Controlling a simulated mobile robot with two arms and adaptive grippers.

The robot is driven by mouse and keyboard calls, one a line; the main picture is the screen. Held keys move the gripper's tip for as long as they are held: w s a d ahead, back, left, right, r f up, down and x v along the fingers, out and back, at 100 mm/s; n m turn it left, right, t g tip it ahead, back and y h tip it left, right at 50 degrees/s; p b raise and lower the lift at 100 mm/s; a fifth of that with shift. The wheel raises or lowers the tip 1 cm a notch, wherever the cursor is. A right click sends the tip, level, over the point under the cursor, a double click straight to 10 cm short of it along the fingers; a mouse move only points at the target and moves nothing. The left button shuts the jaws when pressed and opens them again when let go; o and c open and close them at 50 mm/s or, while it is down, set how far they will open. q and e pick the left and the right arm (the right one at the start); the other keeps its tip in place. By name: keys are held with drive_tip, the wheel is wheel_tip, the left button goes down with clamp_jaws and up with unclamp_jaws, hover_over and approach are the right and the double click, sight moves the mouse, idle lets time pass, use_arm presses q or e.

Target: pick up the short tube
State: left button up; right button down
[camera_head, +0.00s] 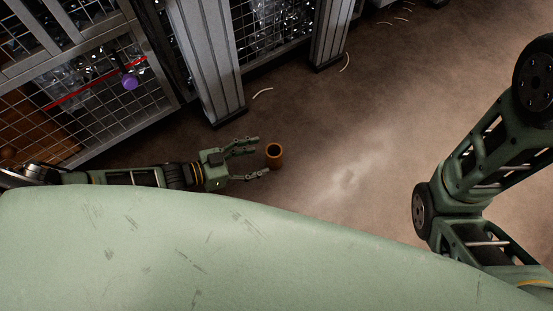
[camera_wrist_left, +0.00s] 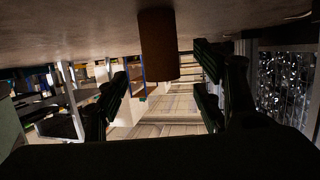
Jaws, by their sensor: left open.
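The short tube (camera_head: 274,156) is a brown-orange hollow cylinder standing upright on the floor in the head view. My left gripper (camera_head: 262,156) is open, its fingers spread on the tube's left side, with the tube at or just beyond the fingertips. In the left wrist view, which looks upside down, the tube (camera_wrist_left: 158,45) hangs from the top between the two open fingers (camera_wrist_left: 160,75). I cannot tell whether any finger touches it. My right arm shows at the right of the head view, but its gripper is out of view.
A wire-mesh cage (camera_head: 105,100) with a red bar and a purple knob (camera_head: 130,82) stands at the left. Grey posts (camera_head: 207,65) stand behind the tube. Pale curved strips (camera_head: 262,92) lie on the floor. The brown floor (camera_head: 370,130) right of the tube is clear.

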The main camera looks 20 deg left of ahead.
sight(274, 154)
use_arm(q)
drive_tip(key=shift+b+x, duration=0.55)
drive_tip(key=shift+x, duration=0.5)
drive_tip(key=b+x, duration=0.3)
drive_tip(key=x, duration=0.1)
drive_tip(key=shift+w+d+b, duration=0.2)
drive_tip(key=shift+w+b, duration=0.05)
drive_tip(key=shift+b, duration=0.05)
drive_tip(key=c, duration=1.2)
drive_tip(key=shift+c, duration=0.2)
